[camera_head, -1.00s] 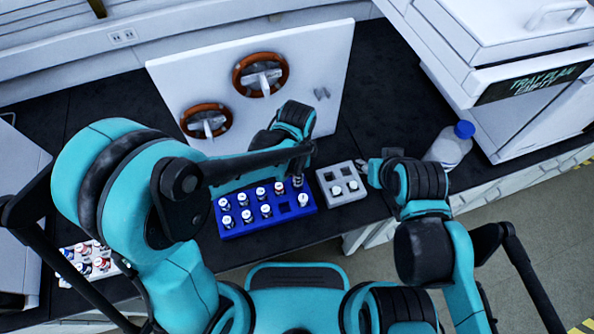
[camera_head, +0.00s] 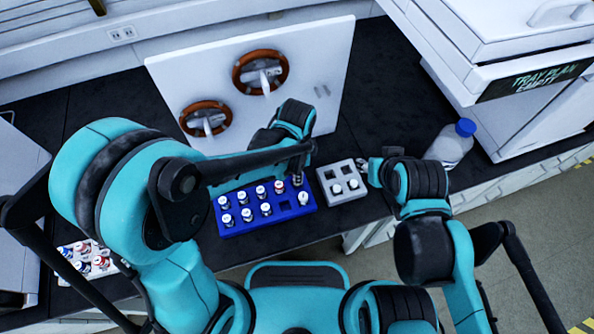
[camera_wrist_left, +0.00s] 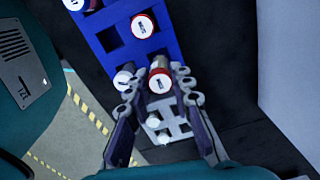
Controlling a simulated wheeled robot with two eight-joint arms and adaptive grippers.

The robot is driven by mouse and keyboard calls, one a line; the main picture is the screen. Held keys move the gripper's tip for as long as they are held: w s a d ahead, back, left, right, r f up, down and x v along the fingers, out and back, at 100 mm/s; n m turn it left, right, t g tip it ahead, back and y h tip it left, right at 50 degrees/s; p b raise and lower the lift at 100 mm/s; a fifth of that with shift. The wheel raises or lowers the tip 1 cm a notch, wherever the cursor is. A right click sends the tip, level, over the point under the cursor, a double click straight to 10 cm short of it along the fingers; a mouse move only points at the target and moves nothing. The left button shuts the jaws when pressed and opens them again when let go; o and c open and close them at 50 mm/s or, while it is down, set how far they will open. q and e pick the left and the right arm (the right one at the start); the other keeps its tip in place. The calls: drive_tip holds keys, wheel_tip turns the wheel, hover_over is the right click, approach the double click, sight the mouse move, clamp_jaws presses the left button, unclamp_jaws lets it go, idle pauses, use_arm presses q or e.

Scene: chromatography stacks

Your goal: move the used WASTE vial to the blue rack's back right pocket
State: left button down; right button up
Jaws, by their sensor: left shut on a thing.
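The blue rack (camera_head: 262,222) stands on the dark bench in the head view and also shows in the left wrist view (camera_wrist_left: 105,18). My left gripper (camera_head: 298,182) is at its back right corner. In the left wrist view my left gripper (camera_wrist_left: 160,92) is shut on a red-capped vial (camera_wrist_left: 160,80), the waste vial. It is over or in the back right pocket; I cannot tell whether it is seated. Another red-capped vial (camera_wrist_left: 143,27), labelled WASTE, sits beside it in the back row. My right gripper (camera_head: 370,170) is beside the grey rack, its jaws unclear.
A white-capped vial (camera_head: 303,199) stands in the front right pocket, close to my left finger. The pocket left of it (camera_head: 284,206) is empty. A grey rack (camera_head: 345,198) with two vials stands to the right. A blue-capped bottle (camera_head: 450,147) stands farther right.

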use_arm(q)
drive_tip(key=shift+f, duration=0.15)
drive_tip(key=shift+f+b, duration=1)
drive_tip(key=shift+f, duration=0.05)
drive_tip(key=shift+f, duration=0.15)
drive_tip(key=shift+f+b, duration=0.35)
drive_tip(key=shift+b, duration=0.1)
drive_tip(key=c, duration=0.9)
unclamp_jaws()
drive_tip(key=shift+o, duration=0.2)
drive_tip(key=shift+r, duration=0.1)
drive_tip(key=shift+r+p, duration=2.8)
drive_tip(key=shift+r, duration=0.7)
